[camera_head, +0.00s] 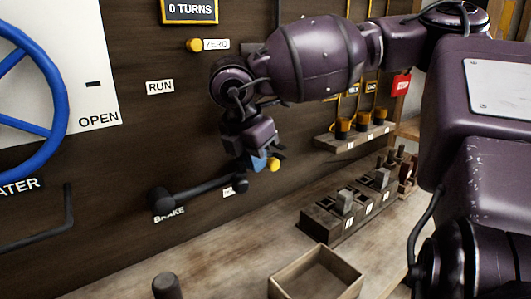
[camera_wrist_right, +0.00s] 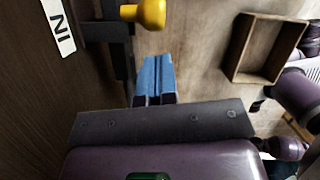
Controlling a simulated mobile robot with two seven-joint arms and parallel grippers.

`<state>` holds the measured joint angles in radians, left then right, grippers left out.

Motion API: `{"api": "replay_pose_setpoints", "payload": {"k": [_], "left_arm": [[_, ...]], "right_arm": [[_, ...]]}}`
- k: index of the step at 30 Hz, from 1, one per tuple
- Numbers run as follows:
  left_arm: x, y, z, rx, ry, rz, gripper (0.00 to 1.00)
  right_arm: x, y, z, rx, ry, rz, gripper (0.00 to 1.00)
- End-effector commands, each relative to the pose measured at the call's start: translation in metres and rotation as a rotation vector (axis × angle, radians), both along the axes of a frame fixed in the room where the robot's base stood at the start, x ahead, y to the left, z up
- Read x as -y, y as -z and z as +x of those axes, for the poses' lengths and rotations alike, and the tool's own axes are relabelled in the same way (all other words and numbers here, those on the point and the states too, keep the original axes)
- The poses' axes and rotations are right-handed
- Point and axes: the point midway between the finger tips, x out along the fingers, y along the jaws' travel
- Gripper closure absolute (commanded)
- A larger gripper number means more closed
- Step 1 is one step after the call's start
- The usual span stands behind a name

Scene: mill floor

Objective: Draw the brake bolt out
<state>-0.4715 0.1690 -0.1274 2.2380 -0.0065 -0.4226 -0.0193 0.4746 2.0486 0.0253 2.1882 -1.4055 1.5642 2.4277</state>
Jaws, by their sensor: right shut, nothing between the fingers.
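The brake bolt shows as a yellow knob (camera_head: 273,164) at the wall, near the free end of the dark brake lever (camera_head: 205,187). In the right wrist view the yellow knob (camera_wrist_right: 146,12) sits at the top, on a dark fitting beside an IN label (camera_wrist_right: 59,26). My right gripper (camera_head: 259,161) has blue fingers, shut and empty, beside the knob. In the right wrist view the gripper (camera_wrist_right: 154,65) points toward the knob with a small gap. The bolt's shaft is not clearly visible. My left gripper is out of view.
An empty wooden tray (camera_head: 283,283) stands on the bench below. A dark block rack (camera_head: 322,222) lies to the right, under a small shelf (camera_head: 330,140). A blue wheel (camera_head: 60,95) is at the left. Another yellow knob (camera_head: 194,45) marked ZERO is above.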

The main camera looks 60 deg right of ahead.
Motion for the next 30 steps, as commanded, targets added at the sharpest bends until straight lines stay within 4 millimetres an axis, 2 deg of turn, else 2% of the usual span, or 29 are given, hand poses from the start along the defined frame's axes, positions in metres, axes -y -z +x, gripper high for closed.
{"api": "replay_pose_setpoints", "payload": {"k": [1,6,17,20,27,30], "left_arm": [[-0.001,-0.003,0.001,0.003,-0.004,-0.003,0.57],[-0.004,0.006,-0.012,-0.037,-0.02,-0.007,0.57],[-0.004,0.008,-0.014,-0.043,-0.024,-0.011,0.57],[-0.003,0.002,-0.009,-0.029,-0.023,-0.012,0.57],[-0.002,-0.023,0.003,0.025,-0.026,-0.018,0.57],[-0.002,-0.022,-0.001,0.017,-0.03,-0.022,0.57]], "right_arm": [[0.006,-0.007,-0.002,0.011,0.002,0.001,1.0],[0.016,-0.001,-0.003,0.005,0.0,-0.001,1.0],[0.018,0.002,-0.002,0.001,0.0,-0.001,1.0],[0.021,-0.001,-0.004,0.003,0.001,0.0,1.0],[0.049,-0.007,-0.013,0.014,0.004,0.0,1.0],[0.058,-0.004,-0.016,0.008,0.003,0.001,1.0]]}}
